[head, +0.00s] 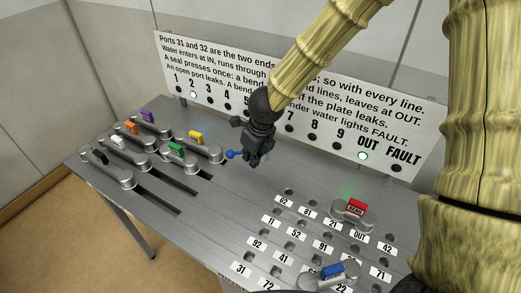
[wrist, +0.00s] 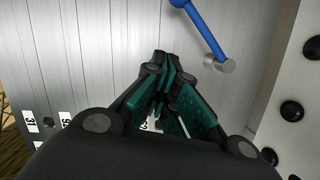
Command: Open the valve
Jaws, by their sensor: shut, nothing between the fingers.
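The valve appears to be the blue lever (wrist: 207,30) in the wrist view, with a grey round end and a blue knob cut off by the top edge. In the head view only its blue end (head: 232,154) shows, just left of my gripper; the rest is hidden behind the gripper. My gripper (head: 254,163) points down over the upper middle of the metal plate. In the wrist view its green-padded fingers (wrist: 163,62) are together and empty. The lever lies to the right of the fingertips there, apart from them. I cannot tell the height gap.
Grey bends with coloured tags, such as the green one (head: 177,151), sit by slots at left. A red-tagged bend (head: 352,212) and a blue-tagged one (head: 330,275) sit among labelled ports at right. The sign board (head: 200,75) stands behind; lamps 2 and OUT (head: 362,156) look lit.

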